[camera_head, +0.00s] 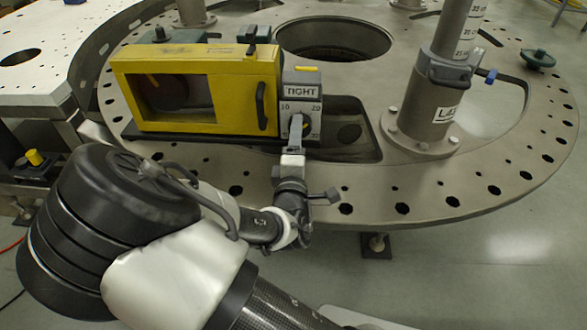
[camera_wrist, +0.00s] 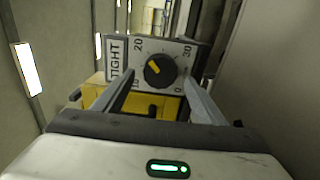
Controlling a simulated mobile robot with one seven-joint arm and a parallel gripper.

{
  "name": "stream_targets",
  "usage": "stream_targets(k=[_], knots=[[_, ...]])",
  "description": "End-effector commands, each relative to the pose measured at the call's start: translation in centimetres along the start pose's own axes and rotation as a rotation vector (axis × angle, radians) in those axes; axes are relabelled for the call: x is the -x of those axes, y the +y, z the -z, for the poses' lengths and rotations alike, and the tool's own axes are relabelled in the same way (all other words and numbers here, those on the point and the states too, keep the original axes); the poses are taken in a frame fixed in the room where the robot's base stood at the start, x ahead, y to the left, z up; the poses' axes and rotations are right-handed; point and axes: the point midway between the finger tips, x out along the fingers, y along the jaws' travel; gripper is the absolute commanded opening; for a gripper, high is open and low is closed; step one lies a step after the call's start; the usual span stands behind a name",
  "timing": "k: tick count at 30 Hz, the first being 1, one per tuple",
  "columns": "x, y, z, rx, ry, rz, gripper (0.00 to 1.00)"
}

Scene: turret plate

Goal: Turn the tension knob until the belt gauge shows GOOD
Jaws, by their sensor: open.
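The belt gauge's window (camera_head: 300,91) reads TIGHT; the same word shows sideways in the wrist view (camera_wrist: 117,58). Below it is a grey dial panel (camera_head: 286,107) marked 0, 10, 20 and 30. The round black tension knob (camera_wrist: 160,71) is at the panel's middle, its yellow mark toward the upper left in the wrist view, roughly on the 20 side. Contact cannot be told.
A yellow-framed housing (camera_head: 195,61) with a black handle stands left of the panel. A grey post (camera_head: 440,85) with a clamp rises to the right. The round plate (camera_head: 400,170) has cutouts and a rim of holes. The floor is clear at the lower right.

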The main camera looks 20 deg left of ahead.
Motion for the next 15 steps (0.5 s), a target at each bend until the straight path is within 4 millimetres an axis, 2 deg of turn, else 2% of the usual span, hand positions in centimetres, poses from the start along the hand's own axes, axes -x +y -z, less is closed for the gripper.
stream_targets(k=[9,15], knots=[[8.0,0.1,0.1,0.001,0.003,0.002,0.65],[12.0,0.1,0.1,0.001,0.003,0.001,0.65]])
